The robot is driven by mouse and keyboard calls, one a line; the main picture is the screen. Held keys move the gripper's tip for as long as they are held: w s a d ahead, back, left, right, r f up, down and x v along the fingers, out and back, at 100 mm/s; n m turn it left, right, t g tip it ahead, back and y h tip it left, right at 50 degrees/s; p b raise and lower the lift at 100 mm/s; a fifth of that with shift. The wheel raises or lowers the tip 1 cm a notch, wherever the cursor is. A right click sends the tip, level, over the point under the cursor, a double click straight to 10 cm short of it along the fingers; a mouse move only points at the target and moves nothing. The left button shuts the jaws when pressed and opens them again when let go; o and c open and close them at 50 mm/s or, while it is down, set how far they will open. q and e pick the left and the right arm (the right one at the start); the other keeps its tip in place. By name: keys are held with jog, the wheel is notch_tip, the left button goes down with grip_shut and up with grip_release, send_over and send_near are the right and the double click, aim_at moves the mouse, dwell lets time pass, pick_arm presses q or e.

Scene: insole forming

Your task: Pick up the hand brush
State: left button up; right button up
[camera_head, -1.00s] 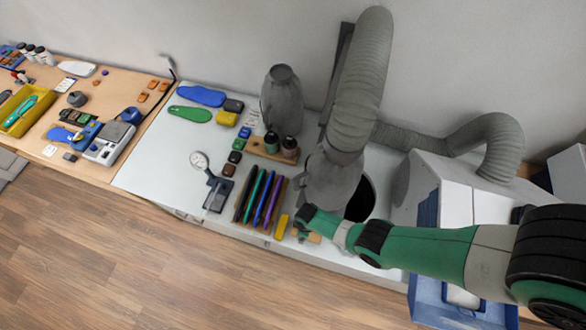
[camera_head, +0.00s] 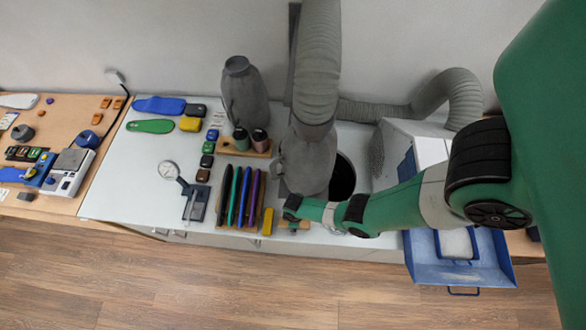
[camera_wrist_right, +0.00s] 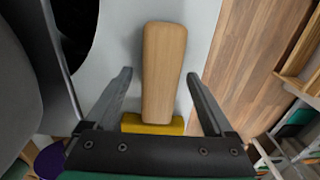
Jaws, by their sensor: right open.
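The hand brush has a yellow head (camera_head: 268,222) and a wooden handle (camera_head: 298,225). It lies at the front edge of the white bench, right of the tray of pens. My right gripper (camera_head: 290,212) is over the handle and hides part of it. In the right wrist view the wooden handle (camera_wrist_right: 163,70) stands between the two open fingers of my right gripper (camera_wrist_right: 160,80), with a gap on each side. The yellow head (camera_wrist_right: 152,124) shows close to the gripper body, partly hidden by it. My left gripper is not in view.
A wooden tray (camera_head: 225,222) of several pens lies left of the brush. A grey suction hood with a thick hose (camera_head: 318,70) stands behind my right gripper. A blue tray (camera_head: 480,284) juts out at the right. The bench's front edge is close to the brush.

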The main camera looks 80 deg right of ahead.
jog(key=c, duration=1.4)
jog(key=shift+r, duration=0.2)
